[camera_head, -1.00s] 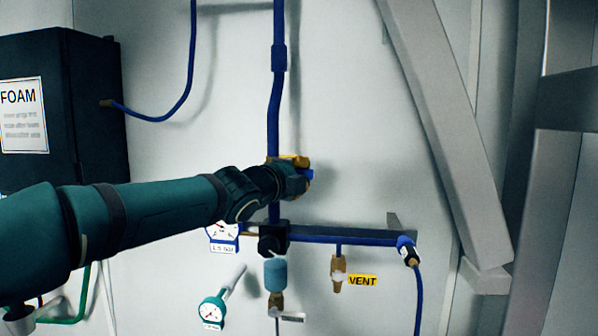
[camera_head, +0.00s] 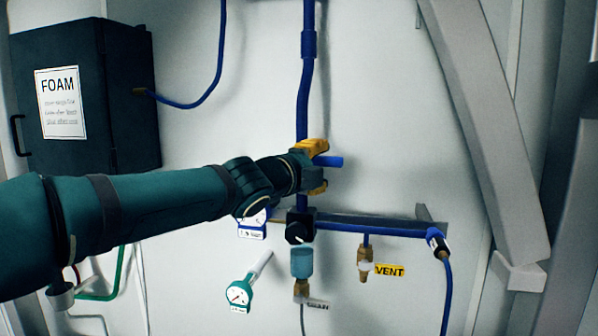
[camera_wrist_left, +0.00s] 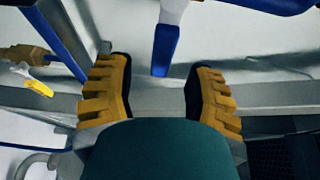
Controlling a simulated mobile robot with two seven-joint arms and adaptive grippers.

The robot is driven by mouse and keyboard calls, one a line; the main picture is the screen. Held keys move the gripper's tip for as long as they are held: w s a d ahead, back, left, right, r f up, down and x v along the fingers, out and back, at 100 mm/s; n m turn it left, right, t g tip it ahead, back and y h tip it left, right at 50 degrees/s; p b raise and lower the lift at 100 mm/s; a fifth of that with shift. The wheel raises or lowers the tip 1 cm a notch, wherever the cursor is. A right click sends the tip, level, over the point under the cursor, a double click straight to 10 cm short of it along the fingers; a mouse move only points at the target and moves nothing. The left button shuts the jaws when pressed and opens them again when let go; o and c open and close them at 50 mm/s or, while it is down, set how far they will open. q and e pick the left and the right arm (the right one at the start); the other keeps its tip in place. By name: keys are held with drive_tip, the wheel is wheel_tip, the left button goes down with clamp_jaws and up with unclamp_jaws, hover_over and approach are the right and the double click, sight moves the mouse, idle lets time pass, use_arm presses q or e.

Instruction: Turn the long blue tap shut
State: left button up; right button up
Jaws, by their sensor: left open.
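The long blue tap handle (camera_head: 328,161) sticks out to the right of the vertical blue pipe (camera_head: 303,100), roughly level, in the head view. My left gripper (camera_head: 318,167) is at it, with one yellow finger above the handle and one below; the hand hides the tap's body. In the left wrist view the blue handle (camera_wrist_left: 165,48) hangs from the top, its end between the tips of my open left gripper (camera_wrist_left: 159,68). Gaps show on both sides of it. My right gripper is in neither view.
Below are a horizontal blue pipe (camera_head: 370,226), a black fitting (camera_head: 300,228) and a brass valve (camera_head: 365,262) beside a yellow VENT label (camera_head: 389,270). A dark FOAM box (camera_head: 125,90) is at left. A slanted grey beam (camera_head: 485,130) stands at right. Wall right of the handle is clear.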

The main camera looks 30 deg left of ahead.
use_arm(q)
drive_tip(key=s+a, duration=0.1)
drive_tip(key=s, duration=0.6)
drive_tip(key=shift+s, duration=0.4)
drive_tip(key=w+d+f+n+g+h+b, duration=0.1)
drive_tip(key=w+d+f+n+g, duration=0.15)
drive_tip(key=f, duration=0.85)
drive_tip(key=w+d+f+n+g+b, duration=0.2)
drive_tip(key=w+d+f, duration=0.2)
drive_tip(key=f, duration=0.7)
drive_tip(key=s+d+f+n+g+b, duration=0.1)
drive_tip(key=d+f+n+g, duration=0.15)
drive_tip(key=f, duration=0.85)
drive_tip(key=d+f+n+g+b, duration=0.1)
drive_tip(key=d+f+n+b, duration=0.2)
drive_tip(key=f, duration=0.8)
drive_tip(key=s+d+f+n+g+b, duration=0.1)
drive_tip(key=s+f+n, duration=0.3)
drive_tip(key=f, duration=0.6)
drive_tip(key=s+d+f+n+g+b, duration=0.1)
drive_tip(key=s+f+n+g, duration=0.3)
drive_tip(key=s+f, duration=0.5)
drive_tip(key=s+d+f+n+g+b, duration=0.1)
drive_tip(key=s+d+f+n+g, duration=0.1)
drive_tip(key=s+f, duration=0.5)
wheel_tip(320, 180, down, 5)
drive_tip(key=shift+d+n+g, duration=0.4)
drive_tip(key=shift+d+n, duration=0.05)
drive_tip(key=shift+n, duration=0.55)
